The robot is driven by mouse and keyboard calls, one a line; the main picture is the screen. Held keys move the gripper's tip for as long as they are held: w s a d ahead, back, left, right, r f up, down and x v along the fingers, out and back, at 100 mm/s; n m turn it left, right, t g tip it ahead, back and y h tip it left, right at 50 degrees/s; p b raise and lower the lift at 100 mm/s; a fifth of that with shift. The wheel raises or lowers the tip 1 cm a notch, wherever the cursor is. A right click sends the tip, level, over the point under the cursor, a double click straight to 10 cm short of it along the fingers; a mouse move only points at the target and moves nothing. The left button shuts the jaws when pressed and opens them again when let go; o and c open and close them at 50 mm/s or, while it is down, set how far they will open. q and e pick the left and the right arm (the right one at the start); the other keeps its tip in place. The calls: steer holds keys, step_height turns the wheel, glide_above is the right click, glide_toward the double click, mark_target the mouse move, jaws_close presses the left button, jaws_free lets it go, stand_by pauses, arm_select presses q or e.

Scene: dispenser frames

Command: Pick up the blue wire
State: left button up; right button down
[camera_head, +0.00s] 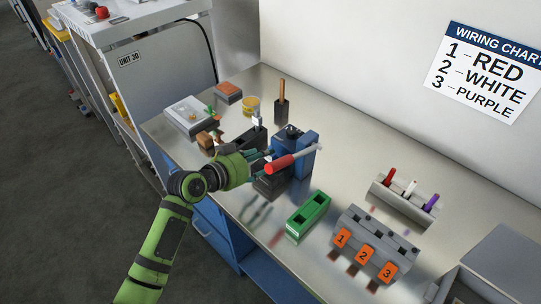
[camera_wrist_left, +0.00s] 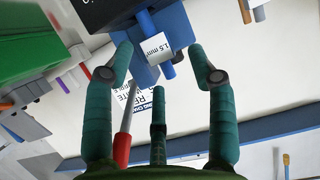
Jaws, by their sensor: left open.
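My left gripper (camera_head: 262,155) is open at the blue-and-dark device in the middle of the bench. In the left wrist view its teal fingers (camera_wrist_left: 160,62) are spread, with nothing held between them. A thick blue piece with a white "1.5 mm" tag, which looks like the blue wire (camera_wrist_left: 168,70), shows between and beyond the fingertips. I see no finger closed on it. In the head view I cannot pick the wire out; the gripper and a red-handled screwdriver (camera_head: 282,163) are in that area. My right gripper is not in view.
The screwdriver stands close beside the fingers. A green block (camera_head: 308,213), a grey block with orange numbered tags (camera_head: 375,240) and a holder with red, white and purple pieces (camera_head: 403,200) are to the right. A grey-white box (camera_head: 188,115) is at the left.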

arm_select(q)
steer(key=shift+x, duration=1.2)
steer(key=shift+r, duration=0.1)
steer(key=c, duration=1.1)
